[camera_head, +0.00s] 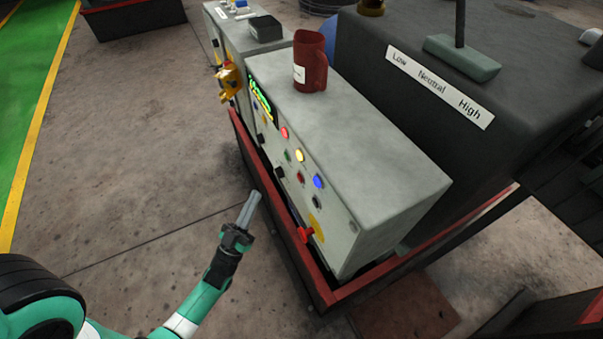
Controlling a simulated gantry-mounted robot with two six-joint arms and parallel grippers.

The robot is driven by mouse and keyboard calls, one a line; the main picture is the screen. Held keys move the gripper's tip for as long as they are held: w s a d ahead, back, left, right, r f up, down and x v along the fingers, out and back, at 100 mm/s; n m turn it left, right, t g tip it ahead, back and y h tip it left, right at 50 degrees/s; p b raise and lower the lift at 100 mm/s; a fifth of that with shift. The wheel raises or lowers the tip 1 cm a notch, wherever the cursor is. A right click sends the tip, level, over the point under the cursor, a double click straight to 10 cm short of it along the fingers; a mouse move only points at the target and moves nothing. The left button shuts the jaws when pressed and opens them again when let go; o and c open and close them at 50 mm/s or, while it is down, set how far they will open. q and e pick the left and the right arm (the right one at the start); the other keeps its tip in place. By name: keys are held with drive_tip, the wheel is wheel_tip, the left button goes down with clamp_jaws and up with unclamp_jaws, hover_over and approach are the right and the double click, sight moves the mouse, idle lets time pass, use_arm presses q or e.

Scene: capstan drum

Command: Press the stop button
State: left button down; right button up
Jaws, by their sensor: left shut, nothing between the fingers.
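The control box (350,150) is grey, with a front panel of small coloured buttons and lights. A red mushroom-shaped button (305,234), likely the stop button, sticks out low on the panel near its right end, in front of a yellow plate (316,223). My left gripper (254,198) is shut and empty, its fingers pointing up toward the panel. In the picture it is left of and above the red button and apart from it. My right gripper is out of view.
A red-edged dark base (306,271) runs below the box front. A dark red mug (311,70) stands on top of the box. A dark machine (470,80) labelled Low, Neutral, High stands behind. The concrete floor (130,150) at left is clear.

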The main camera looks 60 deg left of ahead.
use_arm(q)
drive_tip(key=b, duration=0.2)
approach(300, 178)
drive_tip(key=w+a+r, duration=0.3)
drive_tip(key=a, duration=0.1)
drive_tip(key=shift+r, duration=0.35)
drive_tip(key=shift+a, duration=0.1)
idle(1.5)
drive_tip(key=shift+w+b, duration=0.35)
drive_tip(key=shift+w, duration=0.4)
idle(0.6)
drive_tip(key=shift+s, duration=0.8)
